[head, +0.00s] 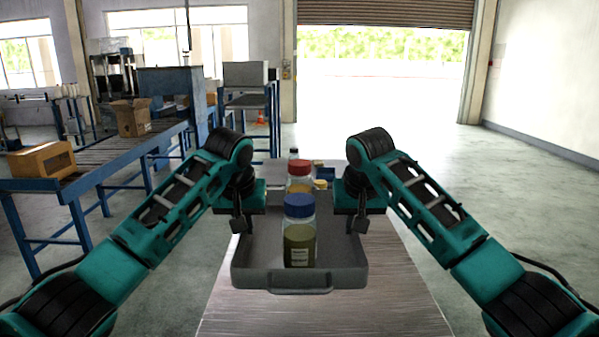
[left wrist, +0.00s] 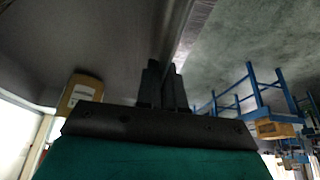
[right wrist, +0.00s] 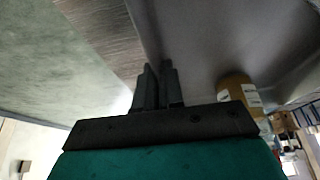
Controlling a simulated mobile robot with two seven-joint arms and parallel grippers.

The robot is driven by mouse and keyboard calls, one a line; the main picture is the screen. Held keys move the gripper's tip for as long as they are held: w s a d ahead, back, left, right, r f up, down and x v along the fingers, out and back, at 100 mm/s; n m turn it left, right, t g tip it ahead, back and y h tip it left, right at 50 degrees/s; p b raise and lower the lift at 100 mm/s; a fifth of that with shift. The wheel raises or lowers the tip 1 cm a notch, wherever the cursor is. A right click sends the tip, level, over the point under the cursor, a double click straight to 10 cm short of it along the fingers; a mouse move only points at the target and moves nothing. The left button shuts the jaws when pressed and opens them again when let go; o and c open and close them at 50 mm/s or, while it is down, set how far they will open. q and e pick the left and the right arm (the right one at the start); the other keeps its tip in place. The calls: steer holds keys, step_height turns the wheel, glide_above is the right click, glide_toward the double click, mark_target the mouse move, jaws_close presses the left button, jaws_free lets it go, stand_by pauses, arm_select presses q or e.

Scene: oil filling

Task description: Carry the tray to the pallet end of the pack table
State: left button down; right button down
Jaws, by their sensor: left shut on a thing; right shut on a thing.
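The grey tray (head: 257,277) is in the middle of the head view, over the pack table (head: 330,317), with a handle on its near side. I cannot tell whether it touches the table. In it stand a blue-capped bottle (head: 299,232) with dark contents and, behind it, a red-capped bottle (head: 300,178). My left gripper (head: 239,224) is shut on the tray's left wall; its fingers (left wrist: 163,85) pinch the wall in the left wrist view. My right gripper (head: 358,222) is shut on the right wall; its fingers (right wrist: 157,85) show in the right wrist view.
A roller conveyor (head: 95,165) with cardboard boxes (head: 41,159) stands at the left. Small items, including a dark-capped bottle (head: 294,154), are beyond the tray. Open floor (head: 520,220) lies at the right, and an open shutter door (head: 380,80) is at the back.

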mark_target(230, 268)
arm_select(q)
steer(key=shift+w+r, duration=0.15)
steer(key=shift+w, duration=0.45)
arm_select(e)
steer(key=shift+w+r, duration=0.15)
steer(key=shift+w, duration=0.45)
